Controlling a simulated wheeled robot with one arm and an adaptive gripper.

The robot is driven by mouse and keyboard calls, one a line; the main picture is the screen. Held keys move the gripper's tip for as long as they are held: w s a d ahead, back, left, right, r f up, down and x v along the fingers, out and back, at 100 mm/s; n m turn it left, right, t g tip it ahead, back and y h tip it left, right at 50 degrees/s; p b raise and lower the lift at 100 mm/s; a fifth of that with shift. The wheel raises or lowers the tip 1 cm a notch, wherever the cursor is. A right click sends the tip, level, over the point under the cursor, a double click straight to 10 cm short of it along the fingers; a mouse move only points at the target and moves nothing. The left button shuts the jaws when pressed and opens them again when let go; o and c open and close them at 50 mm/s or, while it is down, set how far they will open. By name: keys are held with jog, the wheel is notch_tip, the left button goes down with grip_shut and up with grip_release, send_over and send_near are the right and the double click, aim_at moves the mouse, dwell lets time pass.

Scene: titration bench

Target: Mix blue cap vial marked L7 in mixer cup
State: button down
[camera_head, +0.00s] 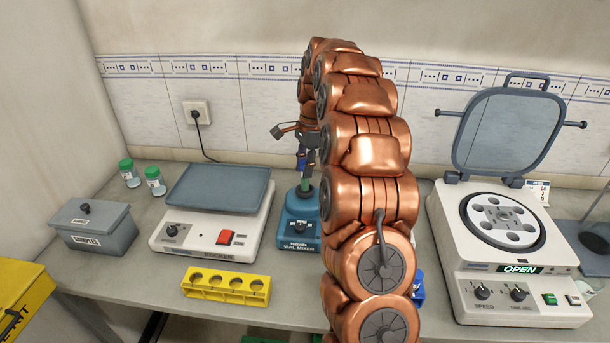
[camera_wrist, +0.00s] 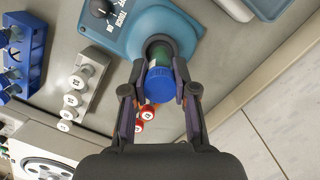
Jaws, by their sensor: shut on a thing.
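The blue-capped vial (camera_wrist: 161,84) is between the fingers of my gripper (camera_wrist: 160,88) in the wrist view. My gripper is shut on it. The vial's body looks green below the cap, and no L7 mark is readable. The teal vial mixer (camera_wrist: 190,28) has a dark round cup (camera_wrist: 157,42), and the vial's lower end overlaps this cup in the picture. I cannot tell how deep it sits. In the head view my gripper (camera_head: 306,160) is above the mixer (camera_head: 298,228), with the blue cap (camera_head: 302,166) between its fingers.
A rocker (camera_head: 213,215) stands left of the mixer, with a yellow rack (camera_head: 227,286) in front. A centrifuge (camera_head: 508,260) with its lid up stands right. A blue rack (camera_wrist: 30,55) and a pale rack (camera_wrist: 83,85) of capped vials are near the mixer.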

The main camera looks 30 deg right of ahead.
jog(key=shift+r+p, duration=0.85)
jog(key=shift+r, duration=2.25)
